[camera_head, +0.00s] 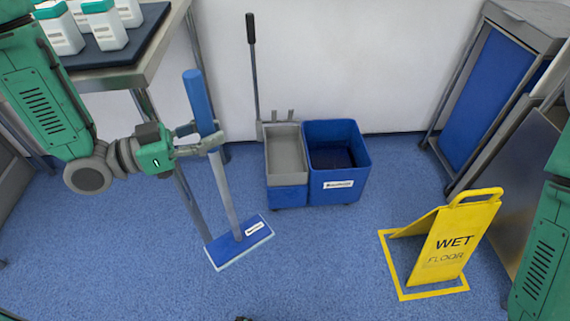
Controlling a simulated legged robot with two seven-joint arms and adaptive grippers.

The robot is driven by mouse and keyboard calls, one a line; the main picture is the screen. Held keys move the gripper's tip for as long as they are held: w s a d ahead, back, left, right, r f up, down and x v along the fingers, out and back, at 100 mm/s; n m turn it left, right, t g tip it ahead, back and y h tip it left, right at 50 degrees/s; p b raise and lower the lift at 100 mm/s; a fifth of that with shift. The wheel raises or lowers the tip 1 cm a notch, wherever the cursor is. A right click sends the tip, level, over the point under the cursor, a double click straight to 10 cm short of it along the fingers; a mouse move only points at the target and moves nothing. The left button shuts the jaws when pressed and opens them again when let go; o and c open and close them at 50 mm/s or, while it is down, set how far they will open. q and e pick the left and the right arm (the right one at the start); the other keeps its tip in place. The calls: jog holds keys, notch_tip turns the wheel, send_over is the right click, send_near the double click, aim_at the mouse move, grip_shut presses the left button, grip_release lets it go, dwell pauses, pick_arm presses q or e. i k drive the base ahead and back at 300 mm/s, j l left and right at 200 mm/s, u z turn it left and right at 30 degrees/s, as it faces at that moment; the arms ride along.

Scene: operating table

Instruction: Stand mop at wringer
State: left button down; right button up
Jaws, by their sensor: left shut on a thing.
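The mop (224,182) has a blue grip on top, a grey pole and a flat blue head (239,243). The wringer is a grey tub (285,155) on the left part of the blue bucket (340,180), against the wall, behind and right of the mop. A thin handle (253,70) rises beside it.
A yellow wet floor sign (444,243) stands at the right front. A table (150,60) with white bottles (104,25) is at the upper left. A blue-sided cart (493,95) is at the right. Floor between the mop and sign is clear.

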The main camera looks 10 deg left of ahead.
aim_at(284, 163)
jog(key=i+l+u, duration=0.75)
jog(key=l+u, duration=0.15)
jog(key=i+l+u, duration=0.15)
jog(key=l+u, duration=0.15)
jog(key=l, duration=0.2)
jog(key=i, duration=0.45)
